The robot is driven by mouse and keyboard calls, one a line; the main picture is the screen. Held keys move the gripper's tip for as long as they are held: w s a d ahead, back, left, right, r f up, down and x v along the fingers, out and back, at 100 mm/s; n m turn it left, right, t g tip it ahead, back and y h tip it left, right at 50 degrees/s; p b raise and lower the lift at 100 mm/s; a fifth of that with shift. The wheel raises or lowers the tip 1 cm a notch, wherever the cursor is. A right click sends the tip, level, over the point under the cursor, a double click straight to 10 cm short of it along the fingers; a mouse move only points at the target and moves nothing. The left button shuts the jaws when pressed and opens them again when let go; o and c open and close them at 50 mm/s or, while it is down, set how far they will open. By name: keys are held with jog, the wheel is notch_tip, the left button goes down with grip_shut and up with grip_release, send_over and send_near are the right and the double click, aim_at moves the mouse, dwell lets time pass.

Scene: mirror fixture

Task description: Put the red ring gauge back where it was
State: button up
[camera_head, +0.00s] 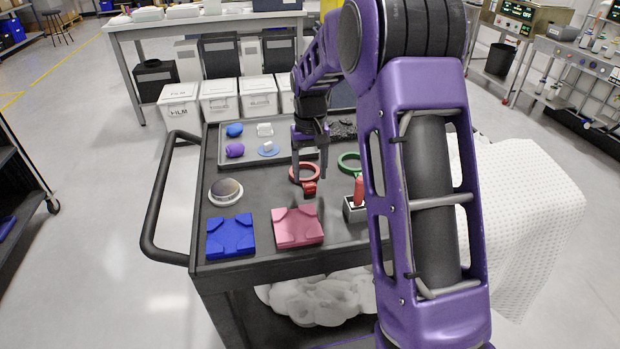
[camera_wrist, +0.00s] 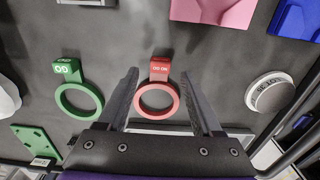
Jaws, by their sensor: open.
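The red ring gauge (camera_head: 305,176) lies on the dark cart top, just in front of the grey tray. In the wrist view the red ring gauge (camera_wrist: 157,97) lies between the two open fingers, its tab pointing away from the palm. My gripper (camera_head: 309,181) is open above it, fingers pointing down; it also shows in the wrist view (camera_wrist: 166,88). I cannot tell whether the fingers touch the ring. A green ring gauge (camera_head: 350,163) lies to its right, partly hidden by my arm; it also shows in the wrist view (camera_wrist: 78,98).
A pink block (camera_head: 297,227) and a blue block (camera_head: 230,236) sit at the cart's front. A round silver-rimmed disc (camera_head: 226,191) is at left. A grey tray (camera_head: 222,150) with small parts lies behind. A small grey holder with a red handle (camera_head: 359,190) stands at right.

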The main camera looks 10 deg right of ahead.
notch_tip(320, 180, up, 9)
jog(key=p, duration=0.1)
jog(key=shift+r, duration=0.1)
dwell(0.3)
